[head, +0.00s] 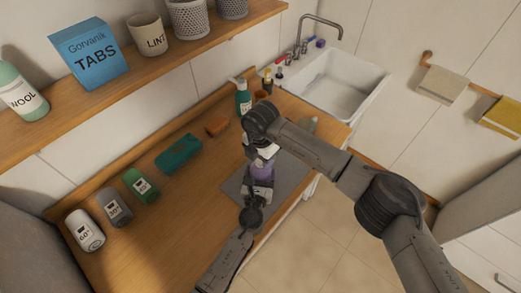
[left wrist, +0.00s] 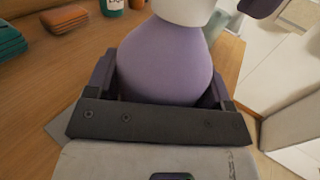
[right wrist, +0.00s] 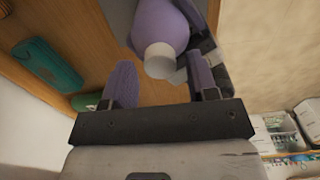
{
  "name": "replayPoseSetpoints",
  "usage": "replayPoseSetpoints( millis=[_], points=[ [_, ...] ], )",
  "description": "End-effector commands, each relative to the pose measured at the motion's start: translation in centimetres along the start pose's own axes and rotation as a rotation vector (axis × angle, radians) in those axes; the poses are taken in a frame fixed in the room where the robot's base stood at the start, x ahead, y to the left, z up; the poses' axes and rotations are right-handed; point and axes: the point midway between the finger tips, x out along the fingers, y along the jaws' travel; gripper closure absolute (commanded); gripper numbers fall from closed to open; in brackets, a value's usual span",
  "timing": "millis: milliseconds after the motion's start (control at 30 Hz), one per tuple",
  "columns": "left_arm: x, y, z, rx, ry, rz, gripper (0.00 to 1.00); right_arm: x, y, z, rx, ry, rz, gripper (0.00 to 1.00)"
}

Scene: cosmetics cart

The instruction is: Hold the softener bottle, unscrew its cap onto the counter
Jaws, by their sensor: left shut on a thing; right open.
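The softener bottle is purple with a white cap. In the head view the bottle (head: 262,172) stands over the grey mat on the counter, partly hidden by my arms. My left gripper (head: 258,189) is shut around its body; the left wrist view shows the purple body (left wrist: 165,62) between the fingers and the white cap (left wrist: 184,9) above. My right gripper (right wrist: 162,80) is open above the bottle. In the right wrist view the cap (right wrist: 160,60) lies just beyond the gap between its fingertips and looks clear of both fingers.
A teal pump bottle (head: 243,98) and the sink (head: 338,86) are behind. The counter left of the grey mat (head: 290,183) is clear.

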Motion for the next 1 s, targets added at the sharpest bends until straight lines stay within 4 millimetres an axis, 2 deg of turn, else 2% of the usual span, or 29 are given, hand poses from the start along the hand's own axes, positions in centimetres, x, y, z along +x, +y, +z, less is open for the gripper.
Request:
replayPoseSetpoints(
  millis=[200, 500, 1000],
  points=[
    [-0.01, 0.00, -0.02, 0.000, 0.000, 0.000, 0.91, 1.05, 0.00, 0.03, 0.000, -0.001, 0.001, 0.47],
    [-0.01, 0.00, -0.02, 0.000, 0.000, 0.000, 0.91, 1.14, 0.00, 0.02, -0.001, -0.001, 0.000, 0.48],
    [-0.01, 0.00, -0.03, 0.000, 0.000, 0.000, 0.91, 1.12, 0.00, 0.01, -0.001, -0.001, 0.000, 0.96]
  ],
)
